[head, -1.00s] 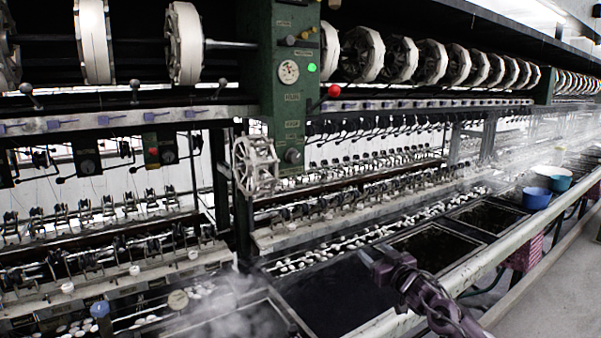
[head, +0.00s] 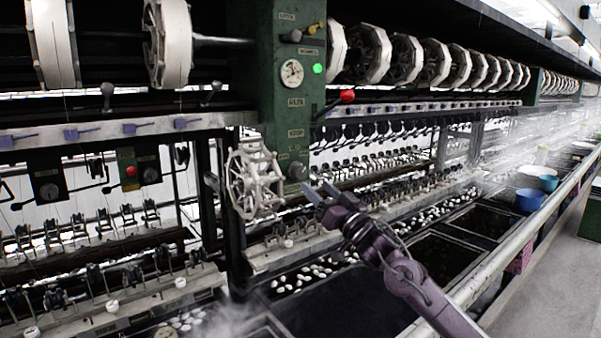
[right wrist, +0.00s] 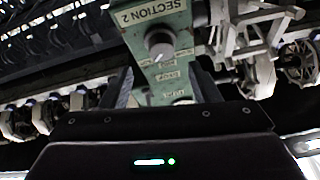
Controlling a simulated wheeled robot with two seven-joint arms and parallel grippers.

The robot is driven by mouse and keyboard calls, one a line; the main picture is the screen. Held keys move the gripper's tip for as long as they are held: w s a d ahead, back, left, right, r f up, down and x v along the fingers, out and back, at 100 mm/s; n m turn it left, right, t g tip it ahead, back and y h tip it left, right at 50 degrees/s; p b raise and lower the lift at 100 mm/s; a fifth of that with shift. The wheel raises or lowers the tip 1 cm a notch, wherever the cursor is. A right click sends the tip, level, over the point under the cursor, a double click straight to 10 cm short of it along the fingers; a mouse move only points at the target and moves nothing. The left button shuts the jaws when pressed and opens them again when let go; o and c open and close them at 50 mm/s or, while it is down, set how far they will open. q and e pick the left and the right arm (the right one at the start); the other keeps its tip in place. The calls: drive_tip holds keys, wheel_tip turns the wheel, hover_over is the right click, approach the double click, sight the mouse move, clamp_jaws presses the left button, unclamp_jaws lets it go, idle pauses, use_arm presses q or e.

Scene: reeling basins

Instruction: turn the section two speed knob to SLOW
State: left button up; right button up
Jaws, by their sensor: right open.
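The green section column (head: 278,75) stands left of centre in the head view. A dark round knob (head: 297,170) sits low on its face. In the right wrist view a grey knob (right wrist: 160,45) sits beside a "SECTION 2" label (right wrist: 150,12); smaller labels nearby are too blurred to read, and I cannot tell its setting. My right gripper (head: 317,192) is open and empty, just below and right of the knob in the head view, apart from it. Its two fingers (right wrist: 165,88) frame the column in the right wrist view. My left gripper is not in view.
A pale spoked reel (head: 254,180) is close left of the knob. A red-balled lever (head: 347,96) and a dial (head: 292,73) are higher on the column. Dark water basins (head: 440,255) and a pale rail (head: 500,255) lie below and right. Steam drifts over the basins.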

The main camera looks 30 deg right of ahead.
sight(302, 172)
drive_tip(key=p+x, duration=0.2)
drive_tip(key=x, duration=0.1)
drive_tip(key=shift+w+a+r, duration=0.1)
drive_tip(key=shift+r, duration=0.45)
drive_tip(key=w+p, duration=0.1)
drive_tip(key=w, duration=0.1)
drive_tip(key=shift+w+a+r, duration=0.1)
drive_tip(key=shift+w+r, duration=0.05)
drive_tip(key=shift+w, duration=0.25)
drive_tip(key=shift+c, duration=0.9)
drive_tip(key=c, duration=0.5)
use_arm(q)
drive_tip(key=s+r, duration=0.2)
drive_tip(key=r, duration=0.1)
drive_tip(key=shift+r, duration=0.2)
use_arm(e)
drive_tip(key=c, duration=0.3)
